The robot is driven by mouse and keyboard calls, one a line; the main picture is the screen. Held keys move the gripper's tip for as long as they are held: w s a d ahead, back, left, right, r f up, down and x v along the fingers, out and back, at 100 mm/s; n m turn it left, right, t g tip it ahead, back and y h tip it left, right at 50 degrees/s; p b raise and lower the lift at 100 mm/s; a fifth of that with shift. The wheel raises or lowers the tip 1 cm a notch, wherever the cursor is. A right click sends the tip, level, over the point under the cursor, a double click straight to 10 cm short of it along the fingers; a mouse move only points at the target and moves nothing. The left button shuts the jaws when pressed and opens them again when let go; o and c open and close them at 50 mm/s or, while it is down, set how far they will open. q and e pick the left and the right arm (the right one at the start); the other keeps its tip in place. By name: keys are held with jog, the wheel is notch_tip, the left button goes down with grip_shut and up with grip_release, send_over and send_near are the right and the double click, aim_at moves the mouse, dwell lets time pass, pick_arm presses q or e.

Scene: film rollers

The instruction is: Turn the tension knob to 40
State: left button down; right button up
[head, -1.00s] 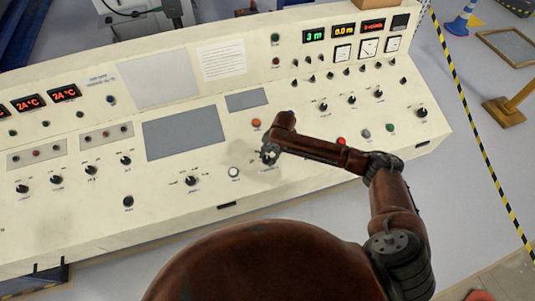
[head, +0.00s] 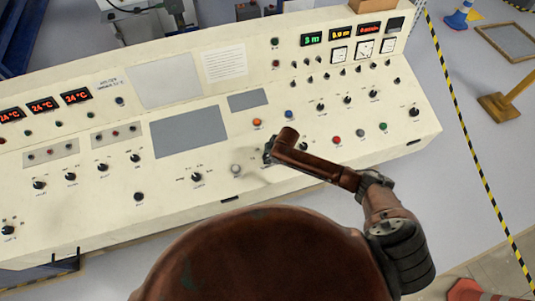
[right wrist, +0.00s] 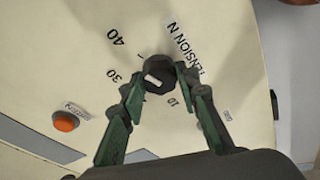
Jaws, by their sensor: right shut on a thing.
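The tension knob (right wrist: 158,75) is a small black dial with a white pointer mark, on a cream panel marked "TENSION N". The numbers 40, 30 and 10 show around it. The white mark lies on the knob's lower-left side, roughly towards the 30 side; its exact reading is hard to tell. My right gripper (right wrist: 161,78) is shut on the knob, one fingertip on each side; its left finger covers part of the scale. In the head view the right gripper (head: 269,153) is at the console's middle, and the knob is hidden there. My left gripper is not in view.
The sloped console (head: 330,185) carries several other knobs and buttons. An orange button (head: 257,123) and a blue button (head: 289,113) sit above the gripper, a white button (head: 236,169) to its left, and a red button (head: 336,140) to its right.

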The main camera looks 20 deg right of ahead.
jog(key=shift+r+m+p, duration=0.1)
jog(key=shift+m+p, duration=0.2)
jog(key=shift+m, duration=0.2)
jog(key=shift+d, duration=0.1)
jog(key=o, duration=1.2)
jog(key=shift+c, duration=0.2)
jog(key=v, duration=1.2)
jog(key=shift+s, duration=0.15)
